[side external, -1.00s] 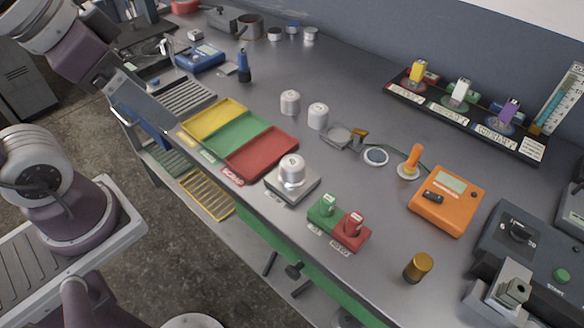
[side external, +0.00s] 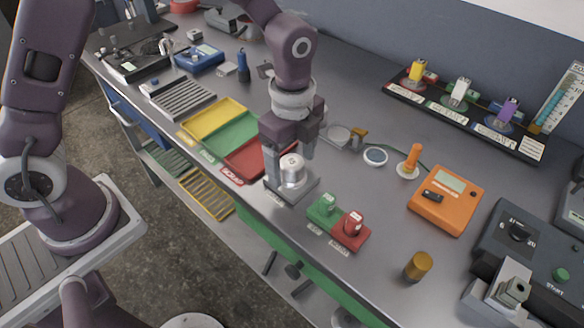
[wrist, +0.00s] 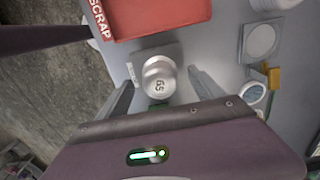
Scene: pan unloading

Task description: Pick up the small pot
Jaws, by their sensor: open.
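The small pot (side external: 292,171) is a silver-white lidded cylinder with dark marking on top. It stands upright on a square grey plate (side external: 304,191) near the front edge of the bench. In the wrist view the pot (wrist: 158,78) is near the middle, its plate (wrist: 175,50) behind it. My gripper (side external: 290,163) points down over the pot, fingers open. In the wrist view my gripper (wrist: 161,78) shows one finger to each side of the pot, with visible gaps. The pot's far side is hidden in the side view.
The red tray (side external: 248,160) lies close to the left of my gripper, beside green and yellow trays. A green and red block (side external: 338,224) stands to the right of the plate. A glass-topped square dish (side external: 340,133) lies behind. The orange box (side external: 446,198) is further right.

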